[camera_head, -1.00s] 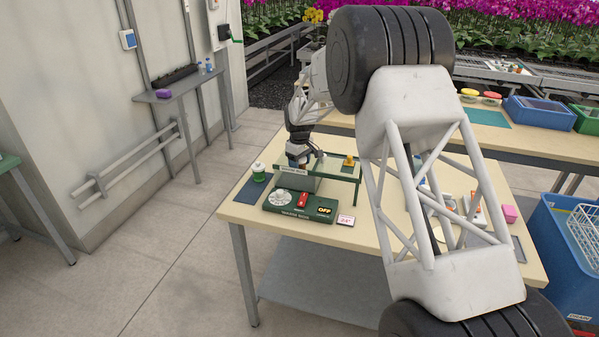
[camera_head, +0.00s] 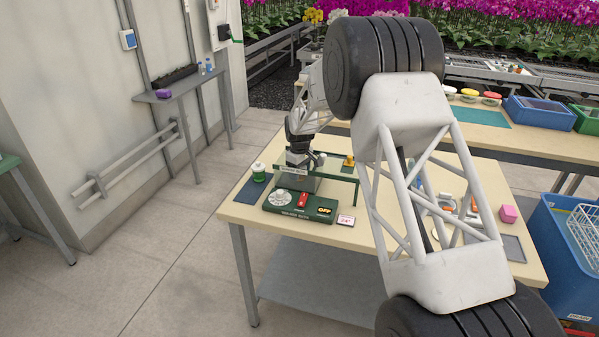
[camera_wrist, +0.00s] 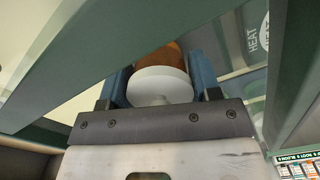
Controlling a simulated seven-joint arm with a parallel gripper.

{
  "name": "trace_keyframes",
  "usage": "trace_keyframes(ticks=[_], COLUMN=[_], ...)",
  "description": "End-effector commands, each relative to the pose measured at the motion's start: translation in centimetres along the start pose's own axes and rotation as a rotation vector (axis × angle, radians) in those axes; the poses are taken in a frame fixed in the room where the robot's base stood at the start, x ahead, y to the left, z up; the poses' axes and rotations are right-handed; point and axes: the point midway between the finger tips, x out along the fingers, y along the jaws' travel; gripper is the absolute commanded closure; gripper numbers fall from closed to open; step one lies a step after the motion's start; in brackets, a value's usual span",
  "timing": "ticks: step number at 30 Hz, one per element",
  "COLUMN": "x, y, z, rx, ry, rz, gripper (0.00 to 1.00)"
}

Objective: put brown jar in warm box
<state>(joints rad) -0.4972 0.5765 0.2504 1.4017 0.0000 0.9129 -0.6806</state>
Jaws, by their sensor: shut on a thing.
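In the wrist view the brown jar (camera_wrist: 170,56) with its white lid (camera_wrist: 160,84) is between the blue fingers of my gripper (camera_wrist: 162,80), which is shut on it. In the head view my gripper (camera_head: 300,162) is low over the green-framed warm box (camera_head: 318,164) on the table, and the jar is hidden there. The box's green beams pass close to the jar and gripper in the wrist view. I cannot tell whether the jar touches the bottom. The front control panel (camera_head: 300,206) has a white dial, a red switch and a display reading OFF.
A green-and-white bottle (camera_head: 259,172) stands on a dark mat left of the box. A small yellow item (camera_head: 349,161) sits at the box's right end. A pink block (camera_head: 509,214) is at the table's right.

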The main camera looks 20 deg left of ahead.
Motion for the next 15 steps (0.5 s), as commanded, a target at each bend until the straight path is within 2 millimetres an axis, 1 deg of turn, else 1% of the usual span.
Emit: trace_keyframes(ticks=[5, 6, 10, 11, 15], x=[0.29, 0.32, 0.32, 0.33, 0.33], y=[0.02, 0.01, 0.01, 0.00, 0.01], z=[-0.01, -0.01, -0.01, -0.01, 0.00], rx=[0.000, 0.000, 0.000, 0.000, 0.000], ry=[0.000, 0.000, 0.000, 0.000, 0.000], rz=[0.000, 0.000, 0.000, 0.000, 0.000], gripper=[0.70, 0.40, 0.20, 0.17, 0.17])
